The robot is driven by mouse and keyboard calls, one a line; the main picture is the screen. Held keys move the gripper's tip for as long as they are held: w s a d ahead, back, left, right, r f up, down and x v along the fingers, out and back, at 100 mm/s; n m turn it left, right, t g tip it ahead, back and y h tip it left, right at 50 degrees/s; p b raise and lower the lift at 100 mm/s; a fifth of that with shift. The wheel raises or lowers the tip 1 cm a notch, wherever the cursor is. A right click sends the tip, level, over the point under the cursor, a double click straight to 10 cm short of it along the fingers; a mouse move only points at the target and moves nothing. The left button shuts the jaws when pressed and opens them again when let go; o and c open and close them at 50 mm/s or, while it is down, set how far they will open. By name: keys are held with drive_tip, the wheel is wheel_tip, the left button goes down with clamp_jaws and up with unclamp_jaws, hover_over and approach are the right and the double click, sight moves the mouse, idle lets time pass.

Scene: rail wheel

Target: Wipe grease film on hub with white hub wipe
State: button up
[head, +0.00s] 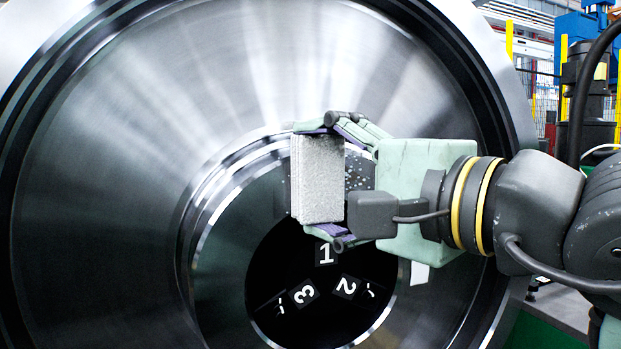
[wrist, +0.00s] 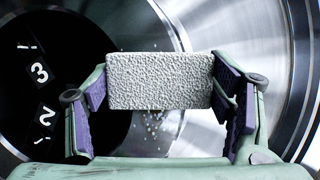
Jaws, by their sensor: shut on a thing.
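My gripper (head: 330,184) is shut on the white hub wipe (head: 318,180), a pale rough-textured block held between the purple-padded fingers. In the wrist view the wipe (wrist: 160,80) spans the gap between the fingers. It is in front of the upper right part of the hub (head: 232,215) of the large steel wheel (head: 110,150). Whether it touches the hub I cannot tell. The grease film (head: 359,172) shows as speckles just right of the wipe in the head view. In the wrist view, speckles (wrist: 155,124) show below the wipe and a few above it. The wipe hides part of the film.
The hub surrounds a dark bore with number tags 1 (head: 325,254), 2 (head: 347,287) and 3 (head: 304,293) in it. The wheel's raised rim (head: 490,85) curves around the right. Blue machinery (head: 582,30) and yellow posts stand behind at upper right.

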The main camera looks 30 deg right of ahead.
sight(356, 175)
drive_tip(key=shift+s+d+p, duration=0.15)
drive_tip(key=shift+s+d, duration=0.1)
drive_tip(key=shift+d, duration=0.85)
drive_tip(key=shift+s+d+p, duration=0.1)
drive_tip(key=shift+s+d, duration=0.1)
drive_tip(key=shift+d, duration=0.85)
drive_tip(key=shift+s+d+p, duration=0.15)
drive_tip(key=shift+s+d, duration=0.1)
drive_tip(key=shift+d, duration=0.85)
drive_tip(key=s+a, duration=0.1)
drive_tip(key=s, duration=0.5)
drive_tip(key=shift+a, duration=0.3)
drive_tip(key=s, duration=0.2)
drive_tip(key=shift+s+a, duration=0.35)
drive_tip(key=shift+s, duration=0.05)
drive_tip(key=shift+w, duration=0.1)
